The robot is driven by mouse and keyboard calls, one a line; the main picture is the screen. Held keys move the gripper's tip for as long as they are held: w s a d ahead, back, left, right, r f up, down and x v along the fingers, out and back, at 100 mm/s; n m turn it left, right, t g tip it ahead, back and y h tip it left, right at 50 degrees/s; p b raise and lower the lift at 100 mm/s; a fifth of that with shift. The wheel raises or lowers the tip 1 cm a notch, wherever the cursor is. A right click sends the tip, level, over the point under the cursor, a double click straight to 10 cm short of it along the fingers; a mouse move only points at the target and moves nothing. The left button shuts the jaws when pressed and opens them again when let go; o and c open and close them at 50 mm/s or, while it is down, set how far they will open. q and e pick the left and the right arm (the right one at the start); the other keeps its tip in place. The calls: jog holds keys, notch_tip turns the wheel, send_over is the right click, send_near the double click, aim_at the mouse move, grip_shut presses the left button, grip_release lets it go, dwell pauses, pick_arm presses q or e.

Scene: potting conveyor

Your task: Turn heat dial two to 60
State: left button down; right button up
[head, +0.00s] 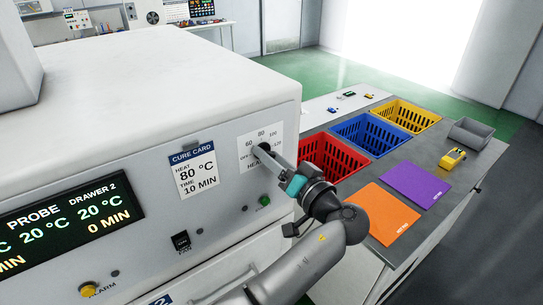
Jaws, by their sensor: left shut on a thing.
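The heat dial (264,147) is a dark knob on a white scale plate at the right end of the oven's front. The plate shows 60, 80, 100 and 120 around the knob, with OFF at the left and HEAT below, partly covered. My left gripper (268,153) reaches in from the lower right and is shut on the dial. Its fingers cover most of the knob, so I cannot tell where the pointer stands. The display (68,226) reads 20 °C and 0 MIN under DRAWER 2. My right gripper is not in view.
A cure card (193,171) left of the dial reads heat 80 °C, time 10 min. Below are a black switch (181,241), a green button (265,201) and a yellow alarm knob (89,289). Red (337,157), blue (369,134) and yellow crates (405,115) stand on the right bench.

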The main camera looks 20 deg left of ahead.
pick_arm(q)
jog(key=shift+r+m, duration=0.1)
jog(key=shift+m, duration=0.7)
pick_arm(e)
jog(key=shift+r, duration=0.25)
pick_arm(q)
jog(key=shift+c, duration=1.4)
grip_release()
